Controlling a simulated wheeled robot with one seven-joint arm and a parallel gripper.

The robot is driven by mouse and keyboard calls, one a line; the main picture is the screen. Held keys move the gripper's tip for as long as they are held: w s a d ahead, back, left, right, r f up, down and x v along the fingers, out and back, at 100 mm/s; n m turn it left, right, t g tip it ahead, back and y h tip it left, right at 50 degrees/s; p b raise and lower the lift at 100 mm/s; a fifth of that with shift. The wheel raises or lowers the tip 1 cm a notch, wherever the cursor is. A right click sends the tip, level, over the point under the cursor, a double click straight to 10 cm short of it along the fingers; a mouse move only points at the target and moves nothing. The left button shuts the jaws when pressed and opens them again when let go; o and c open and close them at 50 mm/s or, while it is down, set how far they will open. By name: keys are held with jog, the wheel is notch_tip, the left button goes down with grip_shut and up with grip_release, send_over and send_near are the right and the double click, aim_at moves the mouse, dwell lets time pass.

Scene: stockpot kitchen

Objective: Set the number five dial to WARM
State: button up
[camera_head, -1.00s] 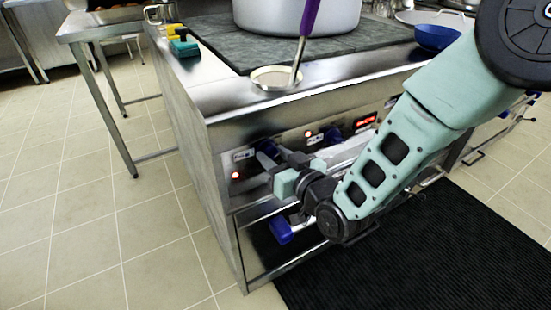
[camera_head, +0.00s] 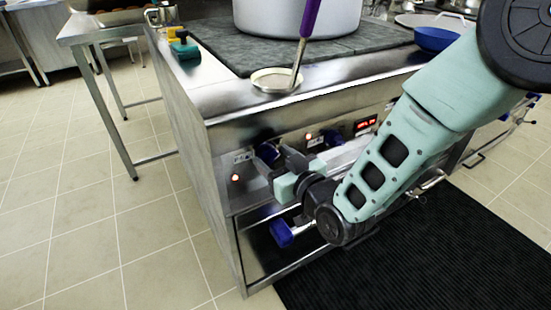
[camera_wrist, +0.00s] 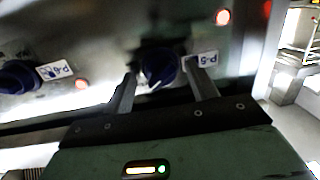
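The number five dial is a dark blue knob (camera_wrist: 160,67) on the stove's front panel, with a small white label (camera_wrist: 201,59) beside it that seems to read P-5 upside down. In the head view the dial (camera_head: 267,153) is the leftmost knob, partly hidden by my gripper (camera_head: 278,167). In the wrist view my gripper (camera_wrist: 160,75) is open, one finger on each side of the knob, with narrow gaps showing. I cannot tell whether the fingertips reach past the knob's face. The dial's setting and the WARM mark are not readable.
Red indicator lights (camera_head: 235,178) and a red display (camera_head: 366,123) are on the panel. A blue-ended handle (camera_head: 281,232) sticks out below. A ladle (camera_head: 300,62) and pot (camera_head: 297,15) stand on top.

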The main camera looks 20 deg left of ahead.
jog(key=p+v, duration=0.2)
jog(key=v, duration=1.5)
jog(key=shift+d+p, duration=0.2)
jog(key=shift+p, duration=0.15)
jog(key=shift+s, duration=0.1)
